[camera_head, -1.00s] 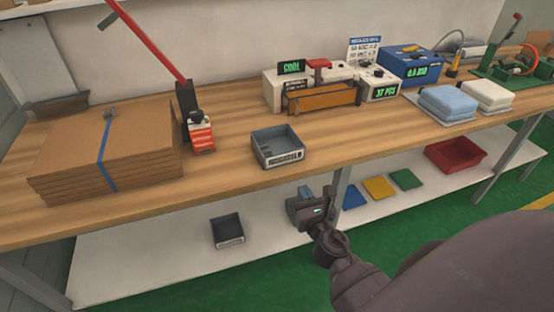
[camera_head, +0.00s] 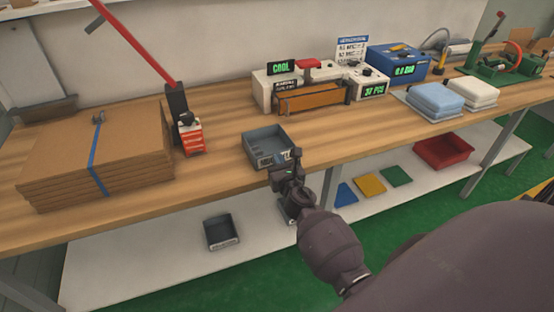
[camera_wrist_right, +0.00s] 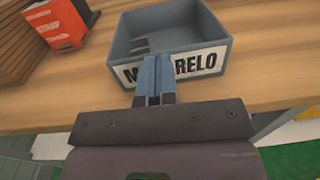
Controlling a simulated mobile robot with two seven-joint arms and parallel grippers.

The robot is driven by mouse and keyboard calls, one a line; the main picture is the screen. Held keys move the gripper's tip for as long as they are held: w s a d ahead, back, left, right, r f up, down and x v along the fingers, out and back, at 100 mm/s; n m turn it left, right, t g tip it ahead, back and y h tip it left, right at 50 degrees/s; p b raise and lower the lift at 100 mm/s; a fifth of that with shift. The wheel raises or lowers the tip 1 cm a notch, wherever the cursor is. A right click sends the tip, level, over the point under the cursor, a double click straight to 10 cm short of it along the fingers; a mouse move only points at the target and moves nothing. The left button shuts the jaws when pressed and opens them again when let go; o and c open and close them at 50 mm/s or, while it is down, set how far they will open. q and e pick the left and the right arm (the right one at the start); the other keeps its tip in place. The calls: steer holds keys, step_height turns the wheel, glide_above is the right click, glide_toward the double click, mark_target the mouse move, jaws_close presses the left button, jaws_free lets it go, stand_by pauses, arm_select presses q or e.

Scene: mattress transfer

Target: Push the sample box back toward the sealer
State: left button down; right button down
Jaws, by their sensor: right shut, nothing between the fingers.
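The sample box is an open grey tray (camera_head: 262,140) near the front edge of the bench, in front of the sealer. In the right wrist view the box (camera_wrist_right: 215,30) shows a white front label, partly covered by my fingers. My right gripper (camera_head: 288,160) is shut and empty, at the box's front wall; in the right wrist view its fingertips (camera_wrist_right: 155,75) overlap the label. I cannot tell for sure whether they touch. The sealer (camera_head: 310,99), with a brown front bar and a green COOL display, stands behind and right of the box. My left gripper is not in view.
A cardboard stack (camera_head: 95,150) and a red-handled tool (camera_head: 190,135) stand left of the box. Folded blue (camera_head: 434,100) and white cloths lie to the right. Bench surface between box and sealer is clear.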

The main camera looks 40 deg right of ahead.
mark_target(270, 147)
steer(key=shift+w+d, duration=0.15)
steer(key=shift+w, duration=0.35)
steer(key=b+x, duration=0.1)
steer(key=x, duration=0.5)
steer(key=shift+w+d+f+b, duration=0.1)
steer(key=shift+w+f+b, duration=0.05)
steer(key=shift+b, duration=0.25)
steer(key=shift+w+d, duration=0.15)
steer(key=shift+w, duration=0.45)
steer(key=shift+s, duration=0.1)
